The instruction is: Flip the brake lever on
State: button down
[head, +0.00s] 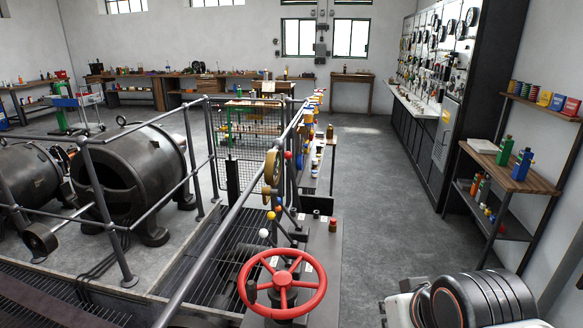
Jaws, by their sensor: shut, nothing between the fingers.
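Several levers with ball knobs stand on the control stand behind the red handwheel (283,284). A small red-brown piece (333,224) sits on the stand's grey top, to the right. I cannot tell which of these is the brake lever, nor its position. The lower parts of the levers are small and partly hidden by the railing and each other. My gripper is not in view; only a dark, rounded part of my arm shows at the lower right, apart from the stand.
A metal railing (165,215) runs left of the levers, before large black dynamos (130,170). A wooden shelf (520,172) with bottles and cans stands at the right. A tall gauge panel (440,60) lines the right wall. The grey floor (385,200) between is clear.

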aim_at(288, 155)
jog(key=i+l, duration=0.1)
jog(key=l, duration=0.35)
jog(key=i+l+z, duration=0.1)
jog(key=l, duration=0.35)
jog(key=i+l, duration=0.1)
jog(key=l, duration=0.4)
jog(key=i+l+z, duration=0.1)
jog(key=i, duration=0.45)
jog(key=i+l, duration=0.25)
jog(key=i, duration=0.3)
jog(key=i+j, duration=0.3)
jog(key=i+j+z, duration=0.15)
jog(key=j, duration=0.3)
jog(key=i+z, duration=0.2)
jog(key=i, duration=0.25)
jog(key=k+u, duration=0.2)
jog(key=k, duration=0.15)
